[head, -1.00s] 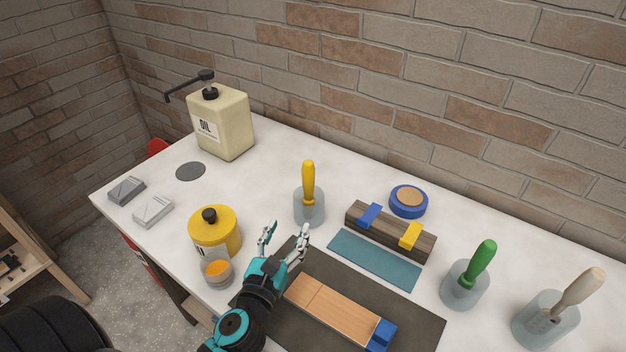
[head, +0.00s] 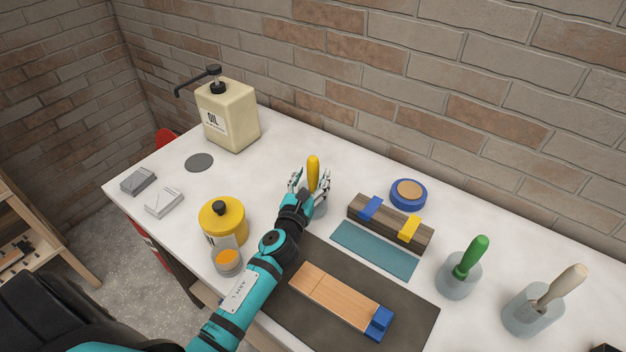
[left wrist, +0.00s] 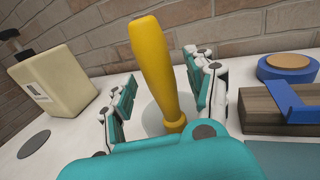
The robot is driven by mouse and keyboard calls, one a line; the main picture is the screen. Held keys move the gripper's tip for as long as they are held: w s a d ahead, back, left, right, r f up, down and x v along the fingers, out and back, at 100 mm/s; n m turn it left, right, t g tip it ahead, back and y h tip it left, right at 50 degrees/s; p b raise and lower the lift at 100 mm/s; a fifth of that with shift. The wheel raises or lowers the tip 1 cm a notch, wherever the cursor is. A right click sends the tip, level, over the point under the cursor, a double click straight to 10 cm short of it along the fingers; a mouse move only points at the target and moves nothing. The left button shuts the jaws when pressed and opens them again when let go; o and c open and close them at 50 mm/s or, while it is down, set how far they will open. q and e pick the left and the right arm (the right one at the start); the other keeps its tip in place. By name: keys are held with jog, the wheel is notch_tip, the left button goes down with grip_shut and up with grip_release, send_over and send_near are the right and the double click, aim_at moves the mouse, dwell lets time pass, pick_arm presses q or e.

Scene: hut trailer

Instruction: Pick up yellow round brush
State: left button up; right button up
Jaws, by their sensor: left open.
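The yellow round brush (head: 313,172) stands handle up in a clear glass jar (head: 319,208) on the white bench. Its thick yellow handle (left wrist: 156,62) shows large in the left wrist view, tilted a little; its lower end is hidden. My left gripper (head: 309,182) is open at the handle, with one finger on each side of it. In the left wrist view the fingers (left wrist: 160,92) stand left and right of the handle, with a clear gap on the left and a narrower one on the right. My right gripper is not in view.
A wooden block with blue and yellow clips (head: 384,230) and a blue tin (head: 408,194) stand to the right. Green (head: 471,258) and beige (head: 560,290) handled brushes stand in jars farther right. A yellow canister (head: 222,222) and oil bottle (head: 229,116) are left.

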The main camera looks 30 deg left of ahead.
pick_arm(q)
jog(key=shift+w, duration=0.6)
jog(key=shift+a, duration=0.1)
jog(key=shift+c, duration=0.8)
grip_shut()
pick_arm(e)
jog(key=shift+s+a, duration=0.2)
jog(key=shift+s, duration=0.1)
pick_arm(q)
jog(key=shift+r, duration=0.1)
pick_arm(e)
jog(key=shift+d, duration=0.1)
